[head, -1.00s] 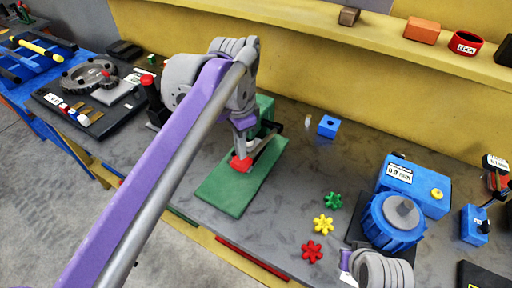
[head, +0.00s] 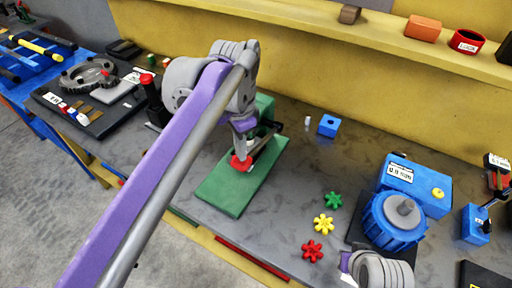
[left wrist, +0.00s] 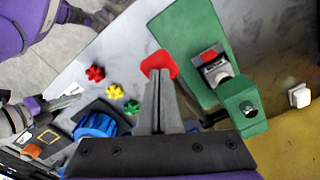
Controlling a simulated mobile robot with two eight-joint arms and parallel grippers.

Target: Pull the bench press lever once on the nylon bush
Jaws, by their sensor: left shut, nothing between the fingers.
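The green bench press (head: 238,190) stands on the grey bench, its column partly hidden behind my left arm in the head view. Its dark lever (head: 266,145) slopes down to a red knob (head: 240,163). My left gripper (head: 242,152) is shut at the knob, with nothing held between its fingers. In the left wrist view the red knob (left wrist: 158,63) shows at the fingertips. A grey block with a red top (left wrist: 213,65) sits on the press base. A small white piece (head: 308,120), possibly the nylon bush, stands behind the press. My right gripper (head: 345,262) is at the lower right, its fingers unclear.
A blue block with a hole (head: 328,126) is beside the white piece. Green (head: 333,200), yellow (head: 323,225) and red (head: 312,251) star knobs lie right of the press. A blue motor-like unit (head: 392,222) stands further right. A red-topped black post (head: 152,100) is at left.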

